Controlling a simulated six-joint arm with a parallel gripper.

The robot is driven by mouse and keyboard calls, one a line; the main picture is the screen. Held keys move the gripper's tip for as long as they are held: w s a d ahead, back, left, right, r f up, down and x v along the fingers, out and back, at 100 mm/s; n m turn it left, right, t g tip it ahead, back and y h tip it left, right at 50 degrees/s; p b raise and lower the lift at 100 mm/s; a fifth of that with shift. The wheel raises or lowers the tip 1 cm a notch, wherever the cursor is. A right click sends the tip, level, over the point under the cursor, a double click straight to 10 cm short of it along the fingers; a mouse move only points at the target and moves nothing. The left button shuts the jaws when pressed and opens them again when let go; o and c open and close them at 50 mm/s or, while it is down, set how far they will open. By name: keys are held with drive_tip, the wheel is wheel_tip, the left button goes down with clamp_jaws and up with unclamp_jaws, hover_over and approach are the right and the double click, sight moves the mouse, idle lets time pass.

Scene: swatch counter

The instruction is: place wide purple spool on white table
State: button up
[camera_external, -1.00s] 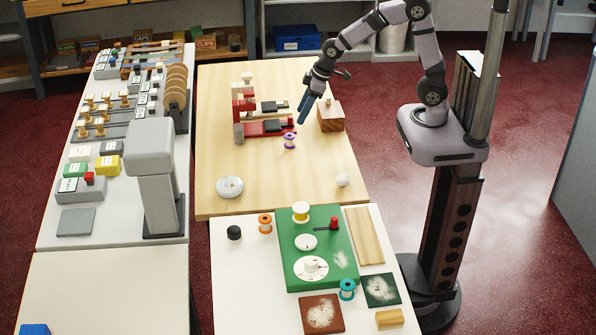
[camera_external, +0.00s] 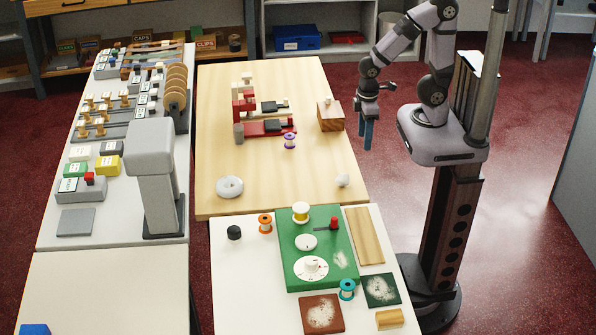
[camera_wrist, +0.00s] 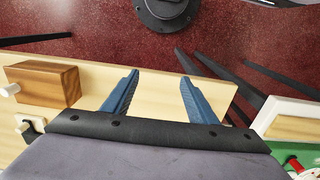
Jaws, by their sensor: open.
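The purple spool (camera_external: 290,141) stands upright on the light wooden table (camera_external: 270,180), just in front of the red clamp-like stand. My gripper (camera_external: 367,148) points down by the right edge of the wooden table, well to the right of the spool. In the wrist view my gripper (camera_wrist: 158,77) has its two blue fingers apart with nothing between them. The purple spool is not visible in the wrist view. The white table (camera_external: 240,285) adjoins the near end of the wooden table.
The red stand (camera_external: 262,128) is behind the spool. The white table carries a green board (camera_external: 330,275), orange (camera_external: 265,223), yellow (camera_external: 300,211) and teal (camera_external: 347,289) spools, a black knob and sample plates. Its left front is clear.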

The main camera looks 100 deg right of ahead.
sight(290, 135)
drive_tip(key=s+d+f+m+g+p, duration=0.1)
drive_tip(key=s+d+m+g+p, duration=0.15)
drive_tip(key=d+p, duration=0.2)
drive_tip(key=w+d+m+t, duration=0.1)
drive_tip(key=w+m, duration=0.3)
drive_tip(key=w+d+f+m+t+y, duration=0.1)
drive_tip(key=w+m, duration=0.3)
drive_tip(key=w, duration=0.1)
drive_tip(key=w+d+f+m+t+y, duration=0.1)
drive_tip(key=w+m, duration=0.3)
drive_tip(key=shift+w+d+f, duration=0.1)
drive_tip(key=shift+w, duration=0.05)
drive_tip(key=w+m, duration=0.1)
drive_tip(key=w+d+r+m+t, duration=0.1)
drive_tip(key=w+m, duration=0.1)
drive_tip(key=w+m+t, duration=0.1)
drive_tip(key=w+m, duration=0.1)
drive_tip(key=shift+d+r, duration=0.15)
drive_tip(key=shift+d, duration=0.05)
drive_tip(key=w+d+r+m+t+h, duration=0.1)
drive_tip(key=w+m, duration=0.1)
drive_tip(key=m, duration=0.5)
drive_tip(key=w+d+r+m+t, duration=0.1)
drive_tip(key=w+d+m, duration=0.15)
drive_tip(key=m, duration=0.55)
drive_tip(key=shift+b+x, duration=0.7)
drive_tip(key=shift+x, duration=3.15)
drive_tip(key=shift+w, duration=0.15)
